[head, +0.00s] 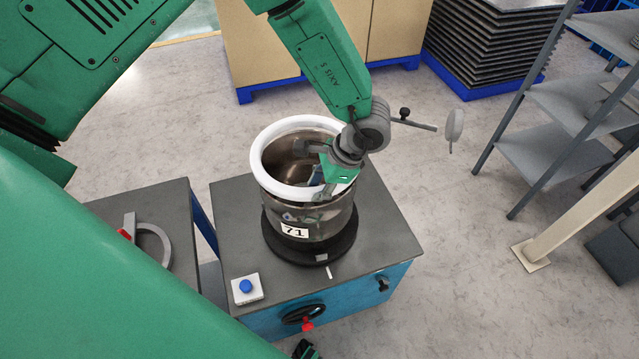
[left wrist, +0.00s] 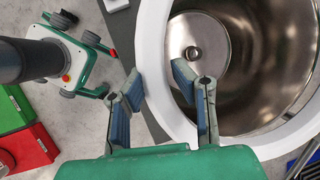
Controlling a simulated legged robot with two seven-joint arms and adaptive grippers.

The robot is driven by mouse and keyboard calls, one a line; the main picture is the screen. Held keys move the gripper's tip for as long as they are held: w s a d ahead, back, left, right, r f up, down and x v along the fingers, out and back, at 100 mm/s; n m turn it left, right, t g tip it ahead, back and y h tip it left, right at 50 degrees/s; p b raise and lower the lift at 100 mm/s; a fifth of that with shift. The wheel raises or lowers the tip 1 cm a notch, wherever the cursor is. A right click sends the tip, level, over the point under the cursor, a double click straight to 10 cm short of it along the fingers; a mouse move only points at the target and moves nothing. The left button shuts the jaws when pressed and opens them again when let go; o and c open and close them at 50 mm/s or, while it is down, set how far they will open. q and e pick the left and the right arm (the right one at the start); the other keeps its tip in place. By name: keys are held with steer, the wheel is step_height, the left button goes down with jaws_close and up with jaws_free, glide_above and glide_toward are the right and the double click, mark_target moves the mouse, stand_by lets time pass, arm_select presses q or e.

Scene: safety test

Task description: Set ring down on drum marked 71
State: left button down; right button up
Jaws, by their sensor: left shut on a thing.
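The drum marked 71 (head: 315,222) is a shiny metal, open-topped vessel standing upright on a black round base. Its inside also shows in the left wrist view (left wrist: 245,75). The white ring (head: 267,137) circles the drum's mouth; in the left wrist view it is a broad white band (left wrist: 152,35). My left gripper (head: 322,180) is at the ring's near right side, shut on it, with fingers either side of the band in the left wrist view (left wrist: 160,82). I cannot tell whether the ring touches the drum's rim. My right gripper is not in view.
Grey shelves (head: 560,130) stand right; a beige post (head: 575,213) is nearby.

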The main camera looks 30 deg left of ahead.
arm_select(q)
steer(key=shift+f, duration=0.45)
steer(key=shift+d+f, duration=0.1)
steer(key=shift+f, duration=0.55)
steer(key=c, duration=1.3)
jaws_free()
steer(key=shift+o, duration=0.2)
